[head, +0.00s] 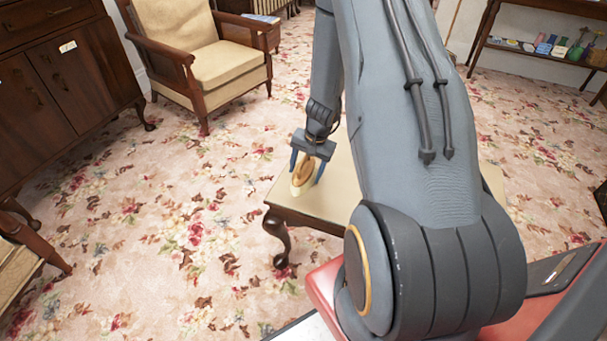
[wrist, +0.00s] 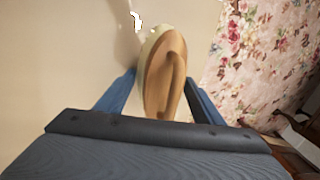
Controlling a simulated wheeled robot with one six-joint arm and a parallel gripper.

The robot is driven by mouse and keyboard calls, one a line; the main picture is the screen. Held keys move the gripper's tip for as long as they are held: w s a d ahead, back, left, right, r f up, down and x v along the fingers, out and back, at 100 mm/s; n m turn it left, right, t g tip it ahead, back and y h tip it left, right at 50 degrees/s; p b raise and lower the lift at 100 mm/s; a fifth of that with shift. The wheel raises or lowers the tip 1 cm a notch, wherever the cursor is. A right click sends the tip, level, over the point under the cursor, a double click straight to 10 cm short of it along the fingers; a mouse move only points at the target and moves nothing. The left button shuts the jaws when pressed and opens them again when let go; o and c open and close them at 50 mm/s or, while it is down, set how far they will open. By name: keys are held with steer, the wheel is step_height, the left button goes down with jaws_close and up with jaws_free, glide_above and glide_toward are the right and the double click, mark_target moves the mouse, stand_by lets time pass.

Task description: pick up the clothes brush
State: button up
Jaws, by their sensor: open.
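The clothes brush (head: 304,172) has a wooden back and a pale edge, and it lies near the left edge of the low table (head: 345,190). In the wrist view the brush (wrist: 165,75) stretches away from me, between the two blue fingers. My gripper (head: 307,180) is open, with one finger on each side of the brush. In the wrist view my gripper (wrist: 160,97) shows a finger at each side of the brush's near part. I cannot tell whether either finger touches it. My arm hides much of the table.
A cushioned armchair (head: 215,60) stands behind to the left, beside a dark wooden cabinet (head: 70,75). A shelf (head: 545,55) with small colourful items stands at the back right. The floral carpet (head: 180,215) left of the table is clear.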

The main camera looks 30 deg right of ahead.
steer(key=c, duration=0.8)
steer(key=shift+r, duration=0.25)
steer(key=shift+c, duration=0.6)
step_height(320, 180, up, 10)
steer(key=shift+f+p, duration=0.2)
steer(key=shift+p, duration=0.55)
steer(key=shift+c, duration=0.7)
